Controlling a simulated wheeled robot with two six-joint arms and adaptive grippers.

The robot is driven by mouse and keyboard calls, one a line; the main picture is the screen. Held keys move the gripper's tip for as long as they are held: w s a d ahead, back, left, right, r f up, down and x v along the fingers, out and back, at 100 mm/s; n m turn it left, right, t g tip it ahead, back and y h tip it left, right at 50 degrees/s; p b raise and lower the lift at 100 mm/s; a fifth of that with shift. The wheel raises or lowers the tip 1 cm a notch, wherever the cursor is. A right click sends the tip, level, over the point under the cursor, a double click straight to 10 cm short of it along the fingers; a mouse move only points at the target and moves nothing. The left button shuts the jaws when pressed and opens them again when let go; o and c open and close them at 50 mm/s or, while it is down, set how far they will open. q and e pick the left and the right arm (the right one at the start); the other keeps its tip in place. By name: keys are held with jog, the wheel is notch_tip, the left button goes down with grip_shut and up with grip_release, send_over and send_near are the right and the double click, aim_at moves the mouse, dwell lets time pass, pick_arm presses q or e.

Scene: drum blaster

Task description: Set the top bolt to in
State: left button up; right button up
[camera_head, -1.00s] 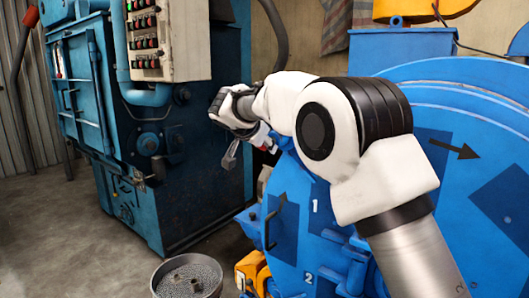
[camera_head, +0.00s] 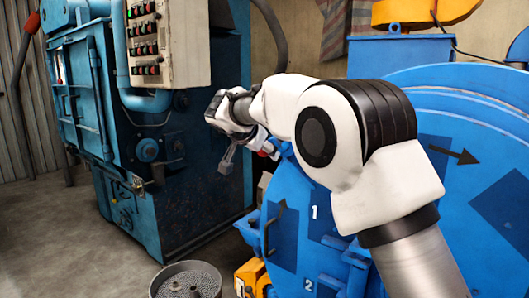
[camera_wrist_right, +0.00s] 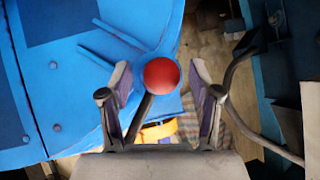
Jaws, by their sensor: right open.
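A red ball knob (camera_wrist_right: 161,75) on a dark rod, taken to be the top bolt's handle, stands in front of the blue drum machine (camera_wrist_right: 70,90) in the right wrist view. My right gripper (camera_wrist_right: 160,95) is open, with one finger on each side of the knob and a gap visible on both sides. I cannot tell how deep the knob sits between the fingers. In the head view my right gripper (camera_head: 246,152) hangs at the upper left edge of the blue drum machine (camera_head: 292,215), where a small red patch shows. The bolt's body is hidden. My left gripper is not in view.
A dark blue cabinet (camera_head: 195,195) with a button panel (camera_head: 158,45) stands left of my right gripper. A round grey bucket (camera_head: 187,281) is on the floor below. A curved dark handle (camera_head: 272,225) sticks out from the drum's front.

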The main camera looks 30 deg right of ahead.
jog(key=v, duration=1)
jog(key=shift+s, duration=0.2)
jog(key=shift+a+r, duration=0.1)
